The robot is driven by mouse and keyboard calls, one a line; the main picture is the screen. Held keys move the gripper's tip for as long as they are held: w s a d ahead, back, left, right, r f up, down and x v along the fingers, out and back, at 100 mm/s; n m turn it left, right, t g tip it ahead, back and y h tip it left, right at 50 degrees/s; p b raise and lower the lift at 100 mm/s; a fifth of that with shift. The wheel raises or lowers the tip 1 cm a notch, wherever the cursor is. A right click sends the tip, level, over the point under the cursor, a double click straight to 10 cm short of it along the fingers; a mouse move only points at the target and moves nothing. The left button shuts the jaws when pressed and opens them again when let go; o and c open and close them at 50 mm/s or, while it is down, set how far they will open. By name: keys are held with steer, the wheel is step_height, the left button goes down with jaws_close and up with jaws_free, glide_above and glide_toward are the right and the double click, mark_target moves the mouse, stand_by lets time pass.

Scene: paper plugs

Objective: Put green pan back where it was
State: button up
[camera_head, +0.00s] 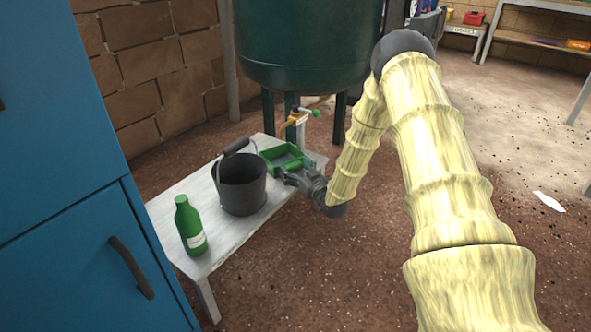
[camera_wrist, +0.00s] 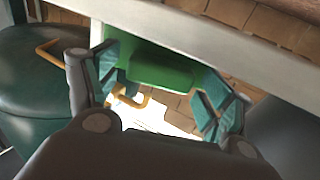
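The green pan (camera_head: 284,157), a shallow rectangular tray, is at the far end of the white table, behind the black bucket. My gripper (camera_head: 287,177) is beside its near right side, low over the table edge. In the wrist view my gripper (camera_wrist: 162,86) is open, with its two teal-padded fingers wide apart. The green pan (camera_wrist: 150,66) shows between and beyond them, partly covered by the left finger. I cannot tell whether either finger touches it.
A black bucket (camera_head: 240,186) with a raised handle and a green bottle (camera_head: 189,226) stand on the white table (camera_head: 222,242). A green tank (camera_head: 305,45) with a tap (camera_head: 299,119) stands behind. A blue cabinet (camera_head: 65,200) is at left. Floor at right is mostly clear.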

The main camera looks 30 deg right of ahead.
steer(key=shift+r, duration=0.1)
steer(key=shift+s, duration=0.15)
steer(key=s+p, duration=0.6)
steer(key=s, duration=0.6)
steer(key=s+a+f+g+y, duration=0.1)
steer(key=s+a+f+g, duration=0.45)
steer(key=a+f, duration=0.3)
steer(key=s+a+f+g, duration=0.4)
steer(key=s+a+f, duration=0.3)
steer(key=a, duration=0.2)
steer(key=s+a+f+g, duration=0.1)
steer(key=s+a+g, duration=0.1)
steer(key=s, duration=0.7)
steer(key=s+a+f+g, duration=0.1)
steer(key=s+a+g, duration=0.2)
steer(key=s, duration=0.6)
steer(key=s+a+f+g+h, duration=0.1)
steer(key=s+a+f+g, duration=0.1)
steer(key=s, duration=0.7)
steer(key=shift+a+g, duration=0.75)
steer(key=shift+a, duration=0.45)
